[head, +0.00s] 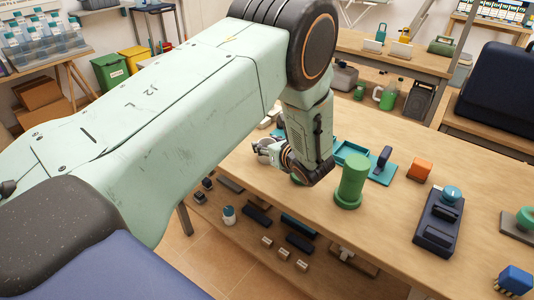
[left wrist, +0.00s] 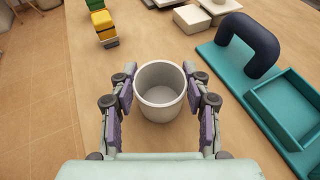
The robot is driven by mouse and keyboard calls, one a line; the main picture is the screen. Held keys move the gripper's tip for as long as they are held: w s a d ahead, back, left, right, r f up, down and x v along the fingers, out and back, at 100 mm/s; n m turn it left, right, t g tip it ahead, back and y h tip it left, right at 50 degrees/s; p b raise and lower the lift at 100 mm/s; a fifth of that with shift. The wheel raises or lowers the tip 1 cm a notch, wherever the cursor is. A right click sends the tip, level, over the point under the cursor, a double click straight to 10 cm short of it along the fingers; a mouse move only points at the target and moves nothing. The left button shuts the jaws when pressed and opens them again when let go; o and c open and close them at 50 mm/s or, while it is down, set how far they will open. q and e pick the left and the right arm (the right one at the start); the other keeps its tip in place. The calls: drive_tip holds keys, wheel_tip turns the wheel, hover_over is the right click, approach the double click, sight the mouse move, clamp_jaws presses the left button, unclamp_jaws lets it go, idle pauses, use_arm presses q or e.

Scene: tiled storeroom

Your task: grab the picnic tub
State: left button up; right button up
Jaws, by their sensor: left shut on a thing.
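The picnic tub (left wrist: 162,112) is a round, pale grey, open-topped tub, seen from above in the left wrist view, and it looks empty. My left gripper (left wrist: 160,82) is shut on it, with one finger against each side of the tub. In the head view my left gripper (head: 268,150) is low over the near left edge of the wooden table (head: 385,207), largely behind my own arm. I cannot make out the tub clearly there. I cannot tell whether its base touches the table. My right gripper is not in view.
A teal tray (left wrist: 228,72) with a dark blue arch (left wrist: 250,38) lies right of the tub. Pale boxes (left wrist: 191,18) and a yellow-and-green item (left wrist: 103,24) are beyond it. A green cylinder (head: 350,181), orange block (head: 419,169) and dark blue device (head: 437,225) stand farther right.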

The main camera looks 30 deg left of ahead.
use_arm(q)
drive_tip(key=shift+s, duration=0.1)
drive_tip(key=shift+c, duration=1.4)
drive_tip(key=shift+r, duration=0.1)
